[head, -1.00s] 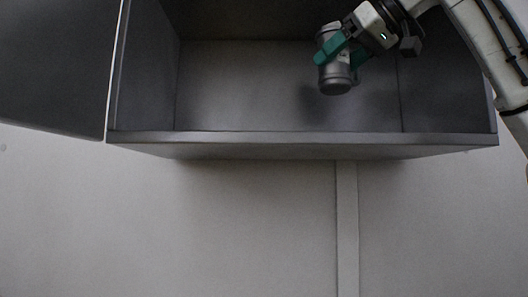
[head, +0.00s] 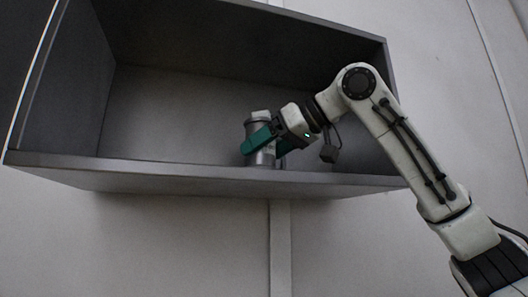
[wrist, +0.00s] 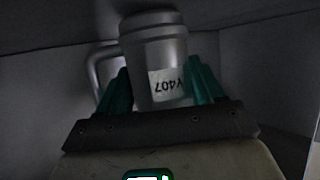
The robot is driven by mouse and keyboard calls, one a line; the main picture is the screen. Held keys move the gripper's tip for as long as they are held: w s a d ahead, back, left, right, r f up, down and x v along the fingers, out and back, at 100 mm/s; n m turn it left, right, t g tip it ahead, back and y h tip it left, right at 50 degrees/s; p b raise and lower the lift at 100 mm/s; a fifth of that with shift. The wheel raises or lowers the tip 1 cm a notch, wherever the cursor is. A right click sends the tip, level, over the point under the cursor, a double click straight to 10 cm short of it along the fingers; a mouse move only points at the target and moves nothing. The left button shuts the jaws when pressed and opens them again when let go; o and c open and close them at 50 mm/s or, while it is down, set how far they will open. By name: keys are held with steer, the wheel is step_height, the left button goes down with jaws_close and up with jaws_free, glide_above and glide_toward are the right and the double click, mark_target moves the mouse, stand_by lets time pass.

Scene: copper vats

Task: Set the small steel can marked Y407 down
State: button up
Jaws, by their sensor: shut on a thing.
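The small steel can (head: 259,127) is a grey metal cylinder inside the open grey cabinet (head: 180,110). In the head view it stands about upright, with its lower end close to the cabinet floor behind the front edge. I cannot tell whether it touches the floor. My gripper (head: 265,143) reaches in from the right, its green fingers shut around the can's side. In the wrist view the can (wrist: 155,45) sits between the fingers, its white label (wrist: 167,84) reading Y407 upside down. A handle-like loop (wrist: 94,72) shows beside it at left.
The cabinet's front lip (head: 150,170) runs just below the can. Side walls and a top panel close in around it. The cabinet floor left of the can is clear. An open door (head: 22,70) stands at the far left.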

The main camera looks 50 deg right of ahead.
steer(key=shift+f, duration=0.1)
steer(key=o, duration=1.5)
steer(key=shift+c, duration=0.2)
steer(key=shift+r, duration=0.2)
steer(key=v, duration=1.2)
steer(key=shift+b, duration=0.4)
